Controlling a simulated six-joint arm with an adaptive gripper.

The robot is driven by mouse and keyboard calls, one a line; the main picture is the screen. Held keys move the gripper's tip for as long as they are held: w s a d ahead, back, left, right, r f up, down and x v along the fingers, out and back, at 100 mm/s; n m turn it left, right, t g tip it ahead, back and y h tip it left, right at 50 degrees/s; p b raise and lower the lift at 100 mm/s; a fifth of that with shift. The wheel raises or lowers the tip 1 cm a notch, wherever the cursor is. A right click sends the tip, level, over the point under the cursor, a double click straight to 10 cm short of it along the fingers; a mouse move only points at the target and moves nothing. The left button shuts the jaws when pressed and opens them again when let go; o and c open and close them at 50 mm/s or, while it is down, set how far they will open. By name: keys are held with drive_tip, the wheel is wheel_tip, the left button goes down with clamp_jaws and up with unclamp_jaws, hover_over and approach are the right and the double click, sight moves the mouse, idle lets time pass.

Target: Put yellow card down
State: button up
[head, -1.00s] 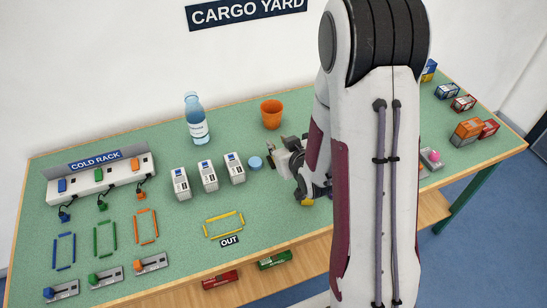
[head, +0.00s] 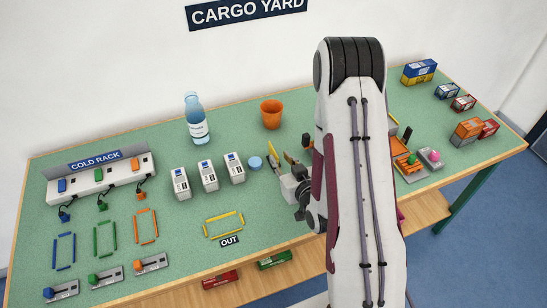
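My gripper (head: 281,167) is over the middle of the table, just right of the small blue round cap (head: 255,163). A thin yellow piece (head: 273,162) stands slanted at its tip, and a second narrow, yellow-edged piece shows beside it. I cannot tell whether either is a yellow card or part of the fingers. My arm hides part of the gripper and the table behind it. A yellow outline (head: 224,224) lies on the green table top, with a dark OUT label (head: 229,240) in front of it.
Three white boxes (head: 208,176) stand left of my gripper. A blue bottle (head: 196,119) and an orange cup (head: 271,114) stand behind. The cold rack (head: 100,181) is at the left. Small containers (head: 467,130) and an orange device (head: 407,165) are at the right.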

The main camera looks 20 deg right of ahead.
drive_tip(key=shift+w, duration=0.1)
drive_tip(key=shift+x, duration=1.25)
drive_tip(key=shift+x, duration=2.55)
drive_tip(key=shift+d+f, duration=0.1)
drive_tip(key=shift+c, duration=0.4)
clamp_jaws()
